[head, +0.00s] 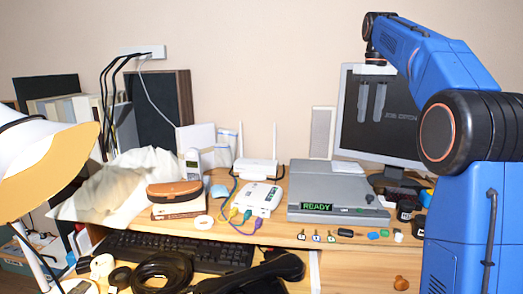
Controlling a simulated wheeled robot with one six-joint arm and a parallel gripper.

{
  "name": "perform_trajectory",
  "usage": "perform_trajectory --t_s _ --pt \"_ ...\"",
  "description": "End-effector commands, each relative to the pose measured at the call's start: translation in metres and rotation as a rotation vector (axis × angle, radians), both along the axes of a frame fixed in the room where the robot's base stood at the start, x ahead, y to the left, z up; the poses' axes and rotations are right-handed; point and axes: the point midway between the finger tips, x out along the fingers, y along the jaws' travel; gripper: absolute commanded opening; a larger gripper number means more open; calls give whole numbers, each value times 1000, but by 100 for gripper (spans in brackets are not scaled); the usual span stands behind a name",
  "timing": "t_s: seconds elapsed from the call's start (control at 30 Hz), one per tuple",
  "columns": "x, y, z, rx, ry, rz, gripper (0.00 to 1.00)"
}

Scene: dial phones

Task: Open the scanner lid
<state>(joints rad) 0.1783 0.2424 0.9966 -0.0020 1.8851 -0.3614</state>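The scanner (352,208) is a flat grey box on the desk, right of centre, with a green "READY" display on its front. Its lid (335,180) lies flat and looks closed. My gripper (371,118) hangs above and behind the scanner in the picture, in front of the monitor. Its two pale fingers point down with a gap between them, and nothing is held. The gripper is apart from the scanner. Any hinge at the lid's back is too small to make out.
A monitor (408,115) and a pale upright speaker (321,133) stand behind the scanner. A white router (256,168) and a white box with coloured cables (257,199) are to its left. Small coloured items lie along the front. A keyboard (180,250) is lower left, a lamp (45,155) far left.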

Motion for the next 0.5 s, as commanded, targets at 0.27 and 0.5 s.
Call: perform_trajectory --t_s 0.27,0.5 --pt "-63 30 -15 -8 -67 -28 38" --pt "-122 52 -45 -9 -126 -56 38"
